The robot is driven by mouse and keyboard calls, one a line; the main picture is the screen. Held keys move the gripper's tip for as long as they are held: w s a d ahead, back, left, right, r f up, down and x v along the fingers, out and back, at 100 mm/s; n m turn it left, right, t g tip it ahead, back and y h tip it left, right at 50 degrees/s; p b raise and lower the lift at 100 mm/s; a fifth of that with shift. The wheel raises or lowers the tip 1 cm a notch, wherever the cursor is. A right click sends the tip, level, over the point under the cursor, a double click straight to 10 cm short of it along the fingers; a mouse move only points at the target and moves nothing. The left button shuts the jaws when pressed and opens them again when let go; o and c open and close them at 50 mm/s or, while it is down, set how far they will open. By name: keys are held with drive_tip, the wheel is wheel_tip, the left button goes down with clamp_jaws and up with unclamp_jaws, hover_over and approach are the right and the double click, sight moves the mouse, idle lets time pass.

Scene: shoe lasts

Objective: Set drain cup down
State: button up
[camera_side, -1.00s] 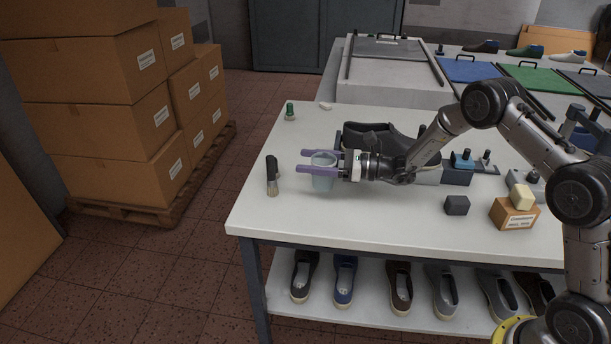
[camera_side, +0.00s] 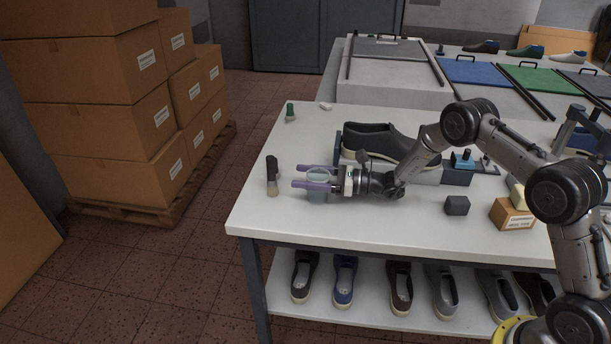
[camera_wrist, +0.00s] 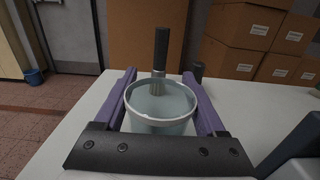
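The drain cup (camera_side: 317,194) is a pale, translucent cup, standing upright near the left end of the white table. My gripper (camera_side: 316,177) reaches in level from the right, its two purple fingers on either side of the cup. In the wrist view the cup (camera_wrist: 160,124) sits between the fingers (camera_wrist: 160,92), which look close against its sides. It has moved along with the fingers, so they appear shut on it. Whether its base touches the table cannot be told.
A black-handled brush (camera_side: 272,178) stands upright just left of the cup; its handle (camera_wrist: 160,50) rises behind the cup in the wrist view. A dark shoe (camera_side: 375,143) lies behind my gripper. A dark block (camera_side: 457,205) is to the right. The table's front (camera_side: 300,225) is clear.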

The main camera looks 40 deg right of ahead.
drive_tip(key=o, duration=0.4)
drive_tip(key=shift+c, duration=0.2)
drive_tip(key=shift+r, duration=0.15)
drive_tip(key=v, duration=1.2)
drive_tip(key=s+a+r+n+g+h, duration=0.1)
drive_tip(key=s+a+r+n+g, duration=0.55)
drive_tip(key=s+n, duration=0.2)
drive_tip(key=s+a+r+n+g+h, duration=0.1)
drive_tip(key=s+a+r+n+g, duration=0.5)
drive_tip(key=s, duration=0.4)
drive_tip(key=s+d+r+n+t+h, duration=0.1)
drive_tip(key=s+d+n+t+h, duration=0.1)
drive_tip(key=s+d+n+h, duration=0.3)
drive_tip(key=s+d+r+n+t+h, duration=0.2)
drive_tip(key=s+d+n+h, duration=0.3)
drive_tip(key=s, duration=0.7)
drive_tip(key=shift+r+n+t+h, duration=0.35)
drive_tip(key=shift+n+t, duration=0.3)
drive_tip(key=shift+n, duration=0.6)
